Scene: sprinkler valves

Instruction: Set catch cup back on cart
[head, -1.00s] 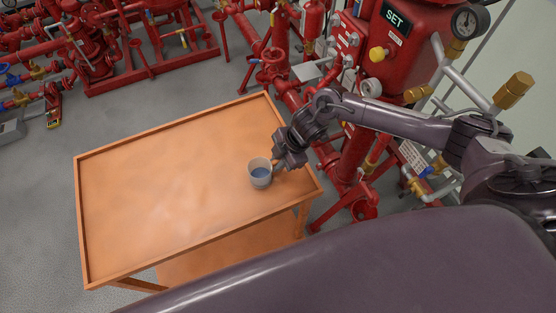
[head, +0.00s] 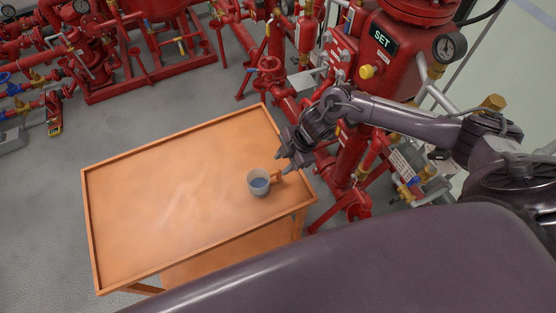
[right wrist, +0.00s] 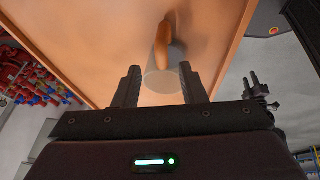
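The catch cup (head: 258,187) is a pale grey cup with bluish contents and an orange handle. It stands upright on the orange cart top (head: 170,205), near the right edge, handle toward the right. My right gripper (head: 284,162) is just beyond and above the handle, apart from the cup. In the right wrist view, the two fingers (right wrist: 159,72) are spread with nothing gripped. The cup (right wrist: 163,83) and its orange handle (right wrist: 162,42) show beyond the gap between them. My left gripper is out of view.
The cart has a raised rim, and its left and middle top are bare. Red pipework and a red valve body with a SET sign (head: 384,40) stand close behind my right arm. More red pipes (head: 150,50) fill the back left. Grey floor lies left of the cart.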

